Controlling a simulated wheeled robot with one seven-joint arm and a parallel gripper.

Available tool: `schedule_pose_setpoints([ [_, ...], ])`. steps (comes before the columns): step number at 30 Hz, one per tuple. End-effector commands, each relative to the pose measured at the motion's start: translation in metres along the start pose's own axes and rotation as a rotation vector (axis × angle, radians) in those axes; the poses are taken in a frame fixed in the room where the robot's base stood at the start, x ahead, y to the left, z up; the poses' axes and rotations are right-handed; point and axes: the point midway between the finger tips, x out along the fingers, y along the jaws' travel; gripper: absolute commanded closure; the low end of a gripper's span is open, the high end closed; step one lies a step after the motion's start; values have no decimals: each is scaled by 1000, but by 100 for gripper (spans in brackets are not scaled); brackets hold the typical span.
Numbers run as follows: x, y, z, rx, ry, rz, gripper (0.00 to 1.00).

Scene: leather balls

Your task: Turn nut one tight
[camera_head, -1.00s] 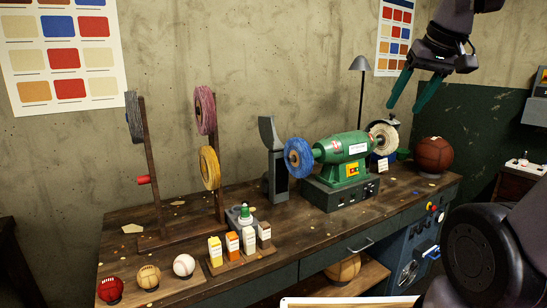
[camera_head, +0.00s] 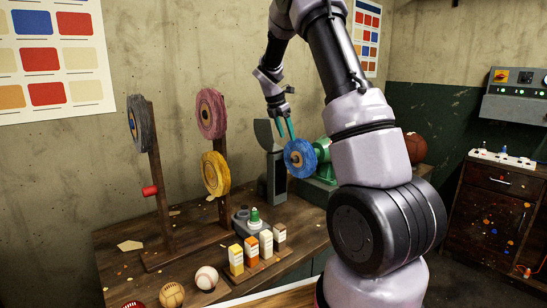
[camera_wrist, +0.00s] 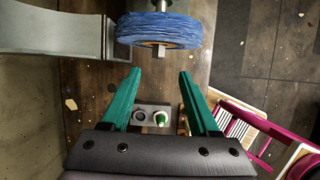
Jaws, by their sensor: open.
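A blue buffing wheel (camera_head: 300,158) sits on the left end of the green bench motor (camera_head: 325,160). In the wrist view the wheel (camera_wrist: 159,28) is just beyond my fingertips, with a small square-looking nut or spindle end (camera_wrist: 160,50) at its face on my side. Which nut is nut one is not marked. My gripper (camera_head: 285,133) has two green fingers, open and empty, just left of the wheel. In the wrist view the gripper (camera_wrist: 160,74) points at the nut, roughly centred on it and apart from it. My arm hides most of the motor.
A grey upright guard (camera_head: 273,172) stands close left of the wheel and shows in the wrist view (camera_wrist: 60,33). A rack holds pink (camera_head: 211,113) and yellow (camera_head: 215,173) wheels.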

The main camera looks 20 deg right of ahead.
Motion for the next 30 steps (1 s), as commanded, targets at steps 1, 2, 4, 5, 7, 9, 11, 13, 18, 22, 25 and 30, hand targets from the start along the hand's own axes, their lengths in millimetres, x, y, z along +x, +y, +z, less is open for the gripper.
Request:
schedule_pose_setpoints([
  [1,5,1,1,-14,-4,-5,38],
  [2,7,1,1,-19,-5,-6,38],
  [4,14,1,1,-22,-5,-7,38],
  [5,18,1,1,-21,-5,-7,38],
  [7,29,1,1,-21,-5,-8,38],
  [9,43,1,1,-21,-5,-8,38],
  [11,55,0,1,-20,-4,-8,38],
  [13,68,0,1,-19,-4,-7,38],
  [18,95,0,1,-18,-4,-6,38],
  [22,106,1,1,-18,-4,-4,38],
  [25,110,1,1,-18,-4,-3,38],
  [30,111,1,1,-17,-4,-3,38],
])
